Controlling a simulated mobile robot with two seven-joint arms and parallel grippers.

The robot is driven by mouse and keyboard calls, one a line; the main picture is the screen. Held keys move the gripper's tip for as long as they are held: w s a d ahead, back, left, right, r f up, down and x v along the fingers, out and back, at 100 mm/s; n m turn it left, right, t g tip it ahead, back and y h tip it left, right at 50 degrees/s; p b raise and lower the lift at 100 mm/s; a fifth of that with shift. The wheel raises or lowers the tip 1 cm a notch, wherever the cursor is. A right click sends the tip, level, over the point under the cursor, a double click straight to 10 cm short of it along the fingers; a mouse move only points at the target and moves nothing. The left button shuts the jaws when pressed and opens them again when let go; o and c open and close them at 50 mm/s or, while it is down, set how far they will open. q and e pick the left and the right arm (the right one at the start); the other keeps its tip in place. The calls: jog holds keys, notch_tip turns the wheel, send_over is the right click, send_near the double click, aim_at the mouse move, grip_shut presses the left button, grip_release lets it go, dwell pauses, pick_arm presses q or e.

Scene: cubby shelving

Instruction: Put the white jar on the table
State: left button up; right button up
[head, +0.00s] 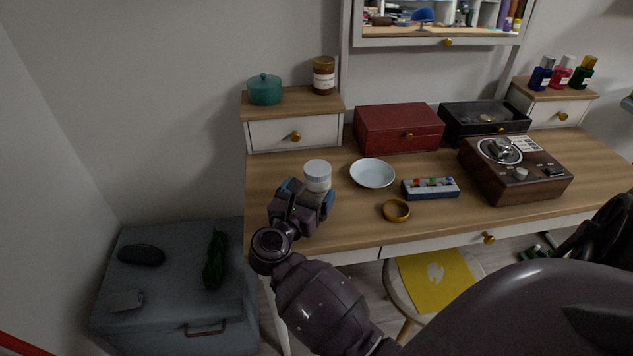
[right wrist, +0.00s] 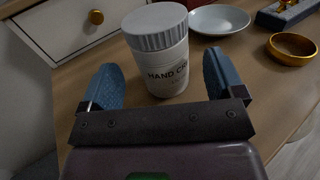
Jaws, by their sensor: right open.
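The white jar (head: 317,172) has a ribbed grey-white lid and a label with dark print. It appears upright on the wooden table (head: 335,220), near its left part; its base is hidden by my gripper in the head view. My right gripper (head: 309,191) is open at the jar's near side. In the right wrist view the jar (right wrist: 158,62) stands between and slightly beyond the two blue fingers of the gripper (right wrist: 160,75). A gap shows on each side, so the fingers do not appear to grip it. My left gripper is not in view.
A pale bowl (head: 373,174), gold ring-shaped object (head: 396,211) and blue-grey box (head: 430,188) lie right of the jar. A red box (head: 398,128) and brown record player (head: 515,169) stand farther off. A small drawer unit (head: 270,132) stands behind the jar.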

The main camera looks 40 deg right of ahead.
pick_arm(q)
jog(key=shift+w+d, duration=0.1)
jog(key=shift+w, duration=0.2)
pick_arm(e)
jog(key=v, duration=0.7)
jog(key=shift+s+a, duration=0.15)
jog(key=shift+a, duration=0.1)
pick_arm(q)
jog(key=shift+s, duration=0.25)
